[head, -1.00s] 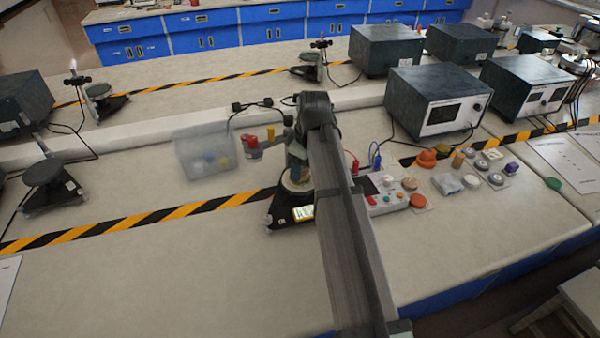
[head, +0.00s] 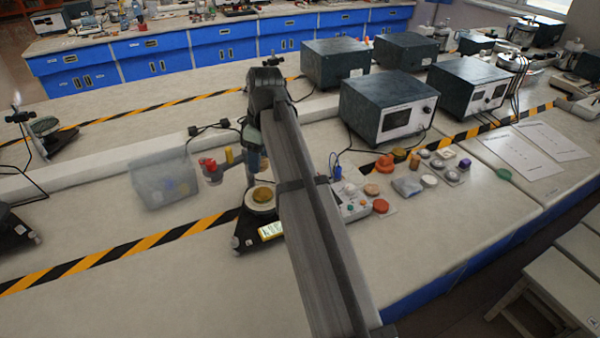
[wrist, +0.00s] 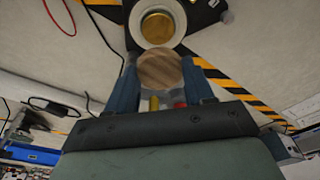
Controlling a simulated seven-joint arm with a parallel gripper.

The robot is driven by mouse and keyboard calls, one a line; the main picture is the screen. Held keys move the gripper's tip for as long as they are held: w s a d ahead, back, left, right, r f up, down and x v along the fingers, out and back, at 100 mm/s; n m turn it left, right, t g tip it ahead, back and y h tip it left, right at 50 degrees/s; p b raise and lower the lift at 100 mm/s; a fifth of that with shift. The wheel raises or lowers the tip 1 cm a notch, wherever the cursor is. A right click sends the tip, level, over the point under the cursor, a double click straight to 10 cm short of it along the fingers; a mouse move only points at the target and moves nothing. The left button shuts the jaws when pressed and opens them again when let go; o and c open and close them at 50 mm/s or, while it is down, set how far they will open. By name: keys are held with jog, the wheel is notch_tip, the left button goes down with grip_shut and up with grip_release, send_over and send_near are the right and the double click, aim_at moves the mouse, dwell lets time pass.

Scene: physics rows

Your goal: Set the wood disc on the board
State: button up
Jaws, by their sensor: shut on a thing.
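The wood disc (wrist: 160,70) shows in the wrist view as a round, striped brown face between the two blue fingers. My gripper (wrist: 161,78) is shut on it. In the head view my gripper (head: 256,165) hangs behind the stand with the round white pan, and my arm covers part of it; the disc cannot be clearly made out there. A pale flat board (head: 463,178) with several small round pieces lies to the right, well apart from my gripper. I cannot tell for certain that it is the board named in the task.
A brass disc (head: 262,194) sits on the white pan of a black-based stand, close to my gripper. A translucent bin (head: 165,182) and red and yellow pieces (head: 209,165) stand to the left. Dark instrument boxes (head: 388,105) stand behind.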

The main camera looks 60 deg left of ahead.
jog(key=shift+w+r, duration=0.1)
jog(key=shift+r, duration=0.05)
jog(key=w+d+f+m, duration=0.2)
jog(key=w+f, duration=0.1)
jog(key=w, duration=0.9)
jog(key=n, duration=0.2)
send_over(356, 178)
jog(key=shift+f, duration=3.95)
jog(key=f, duration=0.9)
jog(key=shift+w+d, duration=0.15)
jog(key=shift+d, duration=0.15)
jog(key=shift+f, duration=0.15)
jog(key=o, duration=1)
